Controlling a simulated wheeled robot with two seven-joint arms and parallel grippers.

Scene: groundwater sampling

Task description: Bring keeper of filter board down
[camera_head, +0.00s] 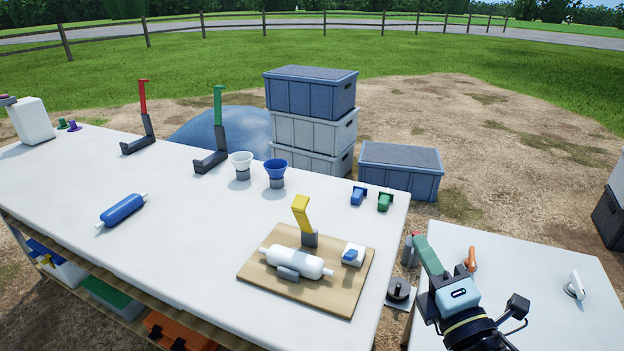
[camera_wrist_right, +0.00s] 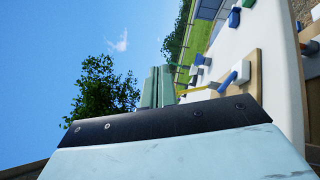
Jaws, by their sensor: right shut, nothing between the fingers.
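The filter board (camera_head: 252,272) is a wooden board lying on the white table. A white filter cartridge (camera_head: 298,262) lies across it in a grey cradle. The yellow keeper (camera_head: 301,212) stands raised on a dark hinge post behind the cartridge, tilted slightly. In the right wrist view a thin yellow piece (camera_wrist_right: 197,89), likely the keeper, shows beyond my fingertips. My right gripper (camera_head: 419,241) is shut and empty, right of the board and apart from it. Its closed fingers also show in the right wrist view (camera_wrist_right: 158,86). My left gripper is not in view.
A white block with a blue lever (camera_head: 351,256) sits on the board's right side. Two funnels, white (camera_head: 241,163) and blue (camera_head: 275,171), stand behind it. A blue cartridge (camera_head: 123,210) lies left. Red (camera_head: 145,110) and green (camera_head: 218,120) uprights stand farther back. Clear tabletop lies left of the board.

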